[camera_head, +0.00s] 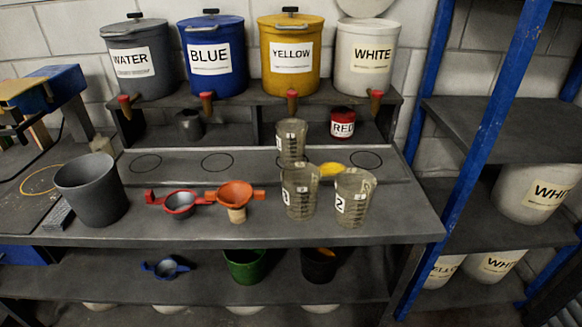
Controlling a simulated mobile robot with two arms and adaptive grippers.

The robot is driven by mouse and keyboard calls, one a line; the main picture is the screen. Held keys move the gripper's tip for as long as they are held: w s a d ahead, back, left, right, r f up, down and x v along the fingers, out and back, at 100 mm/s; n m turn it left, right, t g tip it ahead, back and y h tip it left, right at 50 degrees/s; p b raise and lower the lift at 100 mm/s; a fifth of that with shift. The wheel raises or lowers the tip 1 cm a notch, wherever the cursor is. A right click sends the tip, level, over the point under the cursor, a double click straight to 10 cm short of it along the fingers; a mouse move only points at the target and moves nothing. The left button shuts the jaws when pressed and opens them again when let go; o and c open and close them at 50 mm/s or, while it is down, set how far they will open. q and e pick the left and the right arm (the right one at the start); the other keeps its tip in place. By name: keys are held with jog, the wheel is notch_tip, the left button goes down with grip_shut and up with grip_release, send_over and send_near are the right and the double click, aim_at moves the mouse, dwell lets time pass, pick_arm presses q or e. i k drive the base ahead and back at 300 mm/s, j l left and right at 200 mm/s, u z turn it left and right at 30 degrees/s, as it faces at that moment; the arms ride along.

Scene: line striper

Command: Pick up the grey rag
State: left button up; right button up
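I cannot make out a grey rag with certainty. A small pale grey lump (102,145) shows behind the large grey bucket (92,192) at the left of the workbench (250,228); it is too small to tell what it is. A flat grey ridged piece (58,214) lies against the left side of the bucket and is partly hidden by it. Neither of my grippers is in view.
Labelled paint drums, such as the blue drum (212,55), stand on the back shelf. Clear measuring cups (355,198), an orange funnel (235,194) and a red-handled strainer (180,204) crowd the bench. A blue rack post (490,140) rises at the right. The bench's front strip is clear.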

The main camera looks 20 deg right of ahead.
aim_at(60, 217)
jog(key=i+j, duration=0.15)
jog(key=j, duration=0.25)
jog(key=i+j+u, duration=0.15)
jog(key=j, duration=0.2)
jog(key=i+j, duration=0.25)
jog(key=j, duration=0.15)
jog(key=k+u, duration=0.05)
